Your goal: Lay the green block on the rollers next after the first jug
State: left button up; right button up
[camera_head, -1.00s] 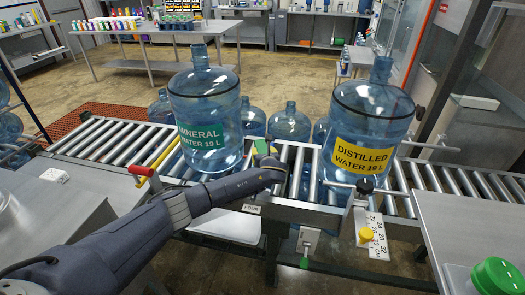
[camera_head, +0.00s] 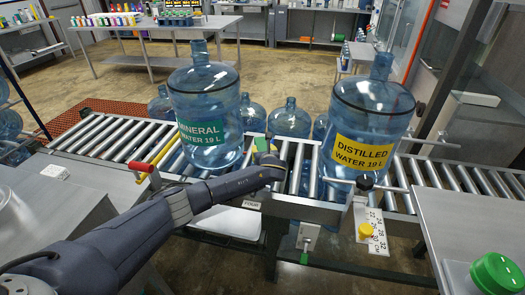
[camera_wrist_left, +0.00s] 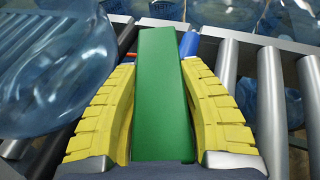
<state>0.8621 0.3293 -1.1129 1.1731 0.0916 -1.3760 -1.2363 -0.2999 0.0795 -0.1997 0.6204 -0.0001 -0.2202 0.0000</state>
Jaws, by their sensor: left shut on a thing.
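The mineral water jug (camera_head: 205,92), blue with a green label, stands upright on the rollers (camera_head: 105,138) left of my left gripper (camera_head: 268,162). The distilled water jug (camera_head: 372,105), with a yellow label, stands upright to the right. My left gripper reaches over the near rail into the space between the two jugs. In the left wrist view its yellow pads are shut on the green block (camera_wrist_left: 162,95), one on each side. The block's far end lies over the rollers; whether it touches them I cannot tell. My right gripper is not in view.
A red-handled lever (camera_head: 141,167) sits at the near rail on the left. A scale plate with a yellow knob (camera_head: 366,230) is below the distilled jug. More blue jugs (camera_head: 291,120) stand behind the conveyor. Bare rollers (camera_head: 455,178) show at the right.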

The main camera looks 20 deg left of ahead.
pick_arm(q)
jog(key=shift+f, duration=0.35)
jog(key=o, duration=1.4)
jog(key=shift+o, duration=0.2)
jog(key=v, duration=1.2)
